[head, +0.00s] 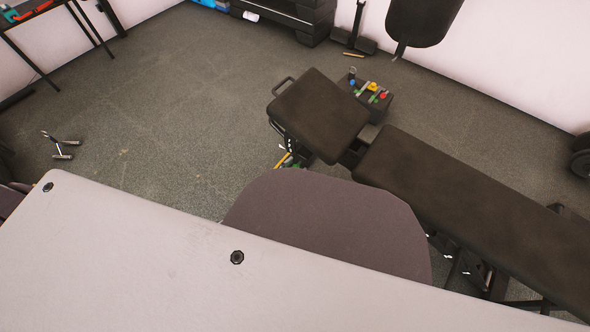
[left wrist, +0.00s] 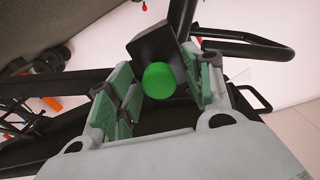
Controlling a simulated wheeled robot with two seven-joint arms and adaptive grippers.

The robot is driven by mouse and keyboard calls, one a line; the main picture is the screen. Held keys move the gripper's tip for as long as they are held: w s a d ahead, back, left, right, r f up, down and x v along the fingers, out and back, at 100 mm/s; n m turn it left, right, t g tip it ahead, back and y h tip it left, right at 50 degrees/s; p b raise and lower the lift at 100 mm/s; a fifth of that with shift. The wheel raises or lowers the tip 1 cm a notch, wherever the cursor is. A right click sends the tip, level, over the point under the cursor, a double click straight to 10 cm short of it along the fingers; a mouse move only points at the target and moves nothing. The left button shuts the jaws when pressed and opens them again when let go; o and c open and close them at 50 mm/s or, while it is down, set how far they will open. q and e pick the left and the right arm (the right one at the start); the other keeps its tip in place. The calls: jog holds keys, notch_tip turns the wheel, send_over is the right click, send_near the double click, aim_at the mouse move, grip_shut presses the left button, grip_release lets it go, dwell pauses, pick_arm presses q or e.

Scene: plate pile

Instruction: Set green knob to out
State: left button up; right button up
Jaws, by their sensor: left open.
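In the head view small green and yellow parts show at the bench's near left side, partly hidden; I cannot tell which part is the knob there. My right gripper is not in view.
A black padded bench (head: 470,205) runs to the lower right. In the left wrist view, a black bar (left wrist: 245,42) curves close to the right finger. Open floor (head: 190,95) lies left of the bench.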

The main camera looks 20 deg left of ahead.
pick_arm(q)
jog(key=shift+w+d, duration=0.1)
jog(key=shift+w, duration=0.1)
grip_shut()
dwell(0.4)
